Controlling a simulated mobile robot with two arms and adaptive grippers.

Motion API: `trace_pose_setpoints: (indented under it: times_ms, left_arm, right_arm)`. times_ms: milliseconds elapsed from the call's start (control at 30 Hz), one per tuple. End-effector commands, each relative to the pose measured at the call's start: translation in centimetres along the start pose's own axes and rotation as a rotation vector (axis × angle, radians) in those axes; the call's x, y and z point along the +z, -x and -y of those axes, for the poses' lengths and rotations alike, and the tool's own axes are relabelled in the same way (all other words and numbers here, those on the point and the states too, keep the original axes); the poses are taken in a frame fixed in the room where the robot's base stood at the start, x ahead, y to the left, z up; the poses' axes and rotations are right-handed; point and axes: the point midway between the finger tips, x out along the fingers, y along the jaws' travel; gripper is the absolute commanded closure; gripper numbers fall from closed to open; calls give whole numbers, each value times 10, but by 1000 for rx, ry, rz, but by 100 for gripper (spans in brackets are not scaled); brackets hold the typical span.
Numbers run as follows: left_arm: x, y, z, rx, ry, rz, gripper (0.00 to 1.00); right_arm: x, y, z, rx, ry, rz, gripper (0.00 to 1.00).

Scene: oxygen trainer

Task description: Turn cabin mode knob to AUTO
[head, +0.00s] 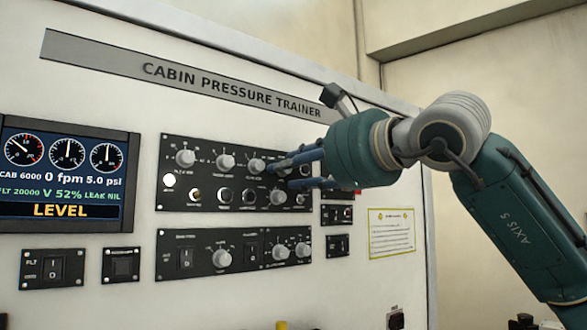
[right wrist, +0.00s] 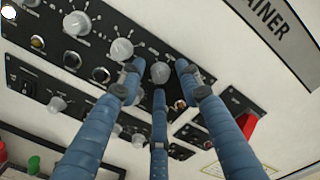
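The upper control panel (head: 172,200) carries a row of grey-white knobs. Its labels are too small to read, so I cannot tell by name which is the cabin mode knob. My right gripper (head: 287,172), with blue fingers, is at the right end of this row and partly covers it. In the right wrist view, its fingertips (right wrist: 159,76) stand around the rightmost upper knob (right wrist: 160,72), with gaps visible at its sides. The fingers look open, and contact is not clear. The knob's pointer direction cannot be made out. My left gripper is not in view.
A display (head: 66,170) at left reads LEVEL. A lower panel (head: 170,268) has more knobs and switches. Small switch panels sit near my right gripper, one with a red part (right wrist: 246,125). A yellow-edged notice (head: 391,233) is at right. Space before the lower panel is clear.

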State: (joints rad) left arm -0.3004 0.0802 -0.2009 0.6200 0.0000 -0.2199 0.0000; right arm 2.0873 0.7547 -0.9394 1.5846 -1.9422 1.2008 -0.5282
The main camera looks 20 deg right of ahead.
Motion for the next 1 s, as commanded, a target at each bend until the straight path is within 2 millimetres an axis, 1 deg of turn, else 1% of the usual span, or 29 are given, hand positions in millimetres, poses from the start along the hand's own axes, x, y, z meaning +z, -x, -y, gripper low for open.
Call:
trace_pose_setpoints:
  times_ms: [67, 167, 267, 500, 600, 700, 833, 1000]
  left_arm:
    - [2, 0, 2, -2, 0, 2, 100]
    - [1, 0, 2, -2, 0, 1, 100]
    - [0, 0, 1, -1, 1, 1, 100]
    - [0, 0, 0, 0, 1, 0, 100]
    - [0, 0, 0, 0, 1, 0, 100]
    - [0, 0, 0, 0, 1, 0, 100]
    - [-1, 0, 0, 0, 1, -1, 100]
    - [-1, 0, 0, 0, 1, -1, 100]
  right_arm:
    - [0, 2, 1, -2, 0, 1, 65]
    - [1, 10, 1, -2, 0, 2, 65]
    - [0, 26, 2, -5, 1, 1, 65]
    - [0, 78, 2, -4, 0, 1, 65]
    - [0, 96, 1, -3, 1, 0, 65]
    - [0, 109, 1, -2, 0, 0, 65]
    - [0, 118, 0, -1, 0, 0, 65]
    - [-1, 121, 0, 0, 0, 0, 65]
